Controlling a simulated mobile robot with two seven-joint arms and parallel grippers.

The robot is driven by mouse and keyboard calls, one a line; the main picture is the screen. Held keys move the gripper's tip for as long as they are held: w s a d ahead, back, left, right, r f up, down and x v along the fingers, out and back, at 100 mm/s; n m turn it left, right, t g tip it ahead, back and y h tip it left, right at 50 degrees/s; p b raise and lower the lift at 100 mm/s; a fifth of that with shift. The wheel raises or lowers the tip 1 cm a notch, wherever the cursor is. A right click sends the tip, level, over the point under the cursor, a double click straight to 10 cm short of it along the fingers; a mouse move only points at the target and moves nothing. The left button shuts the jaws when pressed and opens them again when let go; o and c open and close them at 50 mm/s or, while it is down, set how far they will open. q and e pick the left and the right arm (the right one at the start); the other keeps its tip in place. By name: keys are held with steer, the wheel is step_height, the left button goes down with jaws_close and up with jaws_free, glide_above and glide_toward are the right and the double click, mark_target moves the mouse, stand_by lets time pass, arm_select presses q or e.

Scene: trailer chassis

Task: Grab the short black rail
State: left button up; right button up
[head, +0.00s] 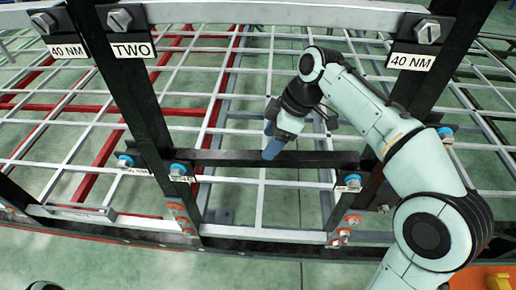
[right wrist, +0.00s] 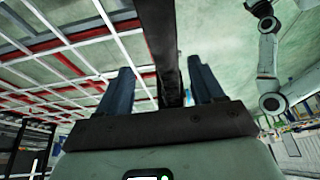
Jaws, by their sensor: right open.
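The short black rail (head: 312,159) runs level between two black posts in the head view, low on the frame. My right gripper (head: 272,148) reaches down to it from the upper right, with its blue fingers at the middle of the rail. In the right wrist view the dark rail (right wrist: 158,40) runs from the top edge down between the two spread fingers of my right gripper (right wrist: 161,85). The fingers are open, one on each side of it, with gaps showing. The far finger is hidden in the head view. My left gripper is not in view.
A left black post (head: 139,100) marked TWO and a right black post (head: 440,75) marked 40 NM flank the rail. Blue-capped bolts (head: 178,170) sit near its ends. A grey and red lattice frame (head: 90,105) lies behind, over a green floor (head: 110,255).

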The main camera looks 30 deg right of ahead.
steer(key=f, duration=0.2)
steer(key=a+f, duration=0.1)
steer(key=f, duration=0.2)
steer(key=shift+s+a+f, duration=0.1)
steer(key=shift+a+f, duration=0.05)
steer(key=shift+f, duration=0.05)
steer(key=shift+w+a+f, duration=0.15)
steer(key=shift+w+f, duration=0.05)
steer(key=shift+f, duration=0.2)
steer(key=shift+r, duration=0.1)
jaws_close()
